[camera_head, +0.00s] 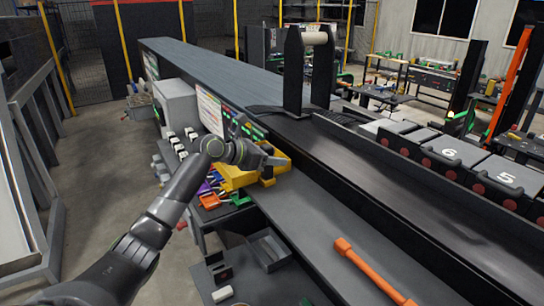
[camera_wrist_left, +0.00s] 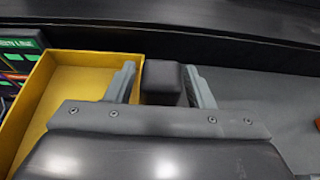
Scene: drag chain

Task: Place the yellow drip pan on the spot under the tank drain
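The yellow drip pan (camera_head: 238,178) sits on the grey bench beside the dark conveyor and is partly hidden behind my left gripper. In the left wrist view, the pan (camera_wrist_left: 62,88) lies to the left, with its floor and walls showing. My left gripper (camera_head: 275,155) is over the pan's right end. In the left wrist view, the gripper's fingers (camera_wrist_left: 165,85) are parted on either side of a dark block (camera_wrist_left: 163,80), close to the pan's right wall. Contact with the block cannot be told. I cannot make out the tank drain or the spot under it. My right gripper is not in view.
An orange bar-shaped tool (camera_head: 370,268) lies on the bench at the lower right. A small open grey tray (camera_head: 268,248) stands below the pan. Coloured bins (camera_head: 210,200) are left of it. A black upright frame (camera_head: 293,75) stands on the conveyor.

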